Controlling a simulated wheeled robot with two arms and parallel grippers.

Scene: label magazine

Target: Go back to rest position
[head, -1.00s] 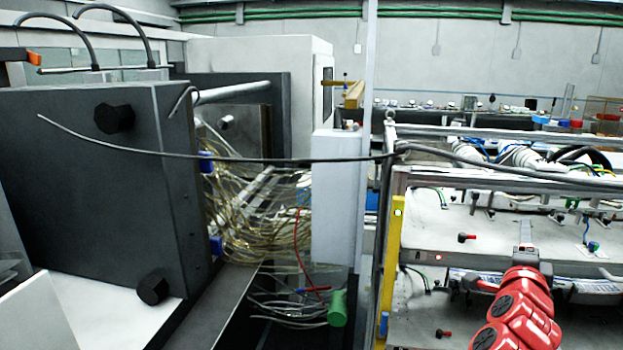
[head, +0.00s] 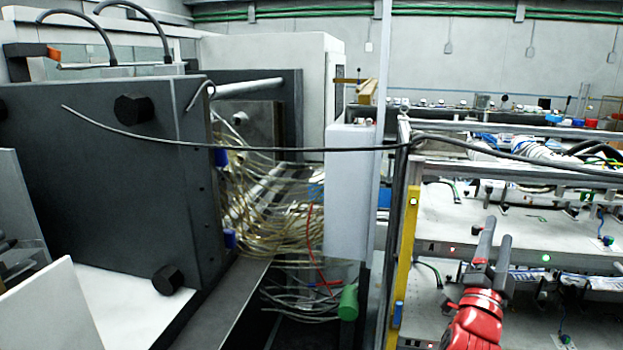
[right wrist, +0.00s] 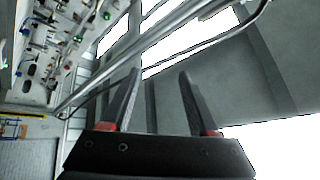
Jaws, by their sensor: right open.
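My right gripper (head: 494,240) is red with dark grey fingers and shows at the lower right of the head view, in front of the shelved rack. Its fingers point up and stand apart, with nothing between them. In the right wrist view the two fingers (right wrist: 158,90) are also apart and empty, against ceiling, wall and a metal rail.
A shelved rack (head: 450,228) with labels and small lights stands on the right, close to my right gripper. A large dark machine block (head: 90,190) fills the left. A thin black cable (head: 300,149) crosses the middle. Loose yellowish wires (head: 265,225) hang behind it.

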